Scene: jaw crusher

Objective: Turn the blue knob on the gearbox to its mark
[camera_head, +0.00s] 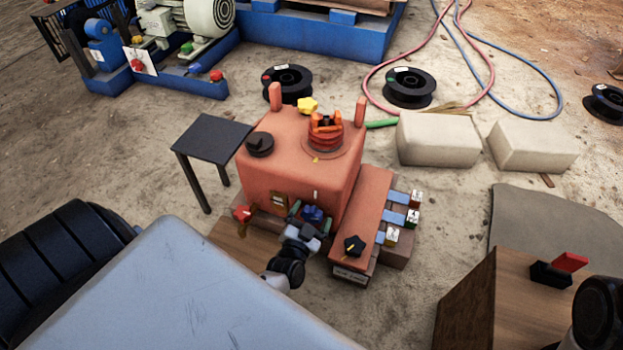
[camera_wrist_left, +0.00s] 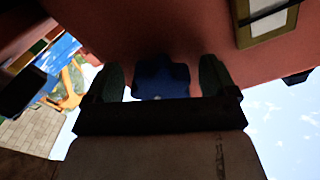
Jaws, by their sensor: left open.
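The gearbox (camera_head: 290,165) is a salmon-red block standing on the ground in the middle of the head view. The blue knob (camera_head: 312,214) is low on its near face; it also shows in the left wrist view (camera_wrist_left: 161,78). My left gripper (camera_head: 308,218) is at the knob, its green-tipped fingers apart, one on each side. In the left wrist view my left gripper (camera_wrist_left: 162,82) shows small gaps between the fingers and the knob, so contact is not clear. The mark for the knob cannot be made out. My right gripper is not recognisable in view.
A red side box (camera_head: 362,205) with a black knob (camera_head: 354,245) adjoins the gearbox on the right. A red valve handle (camera_head: 243,213) sits left of the knob. A dark small table (camera_head: 212,138) stands at left. Pale blocks (camera_head: 438,140) lie behind right.

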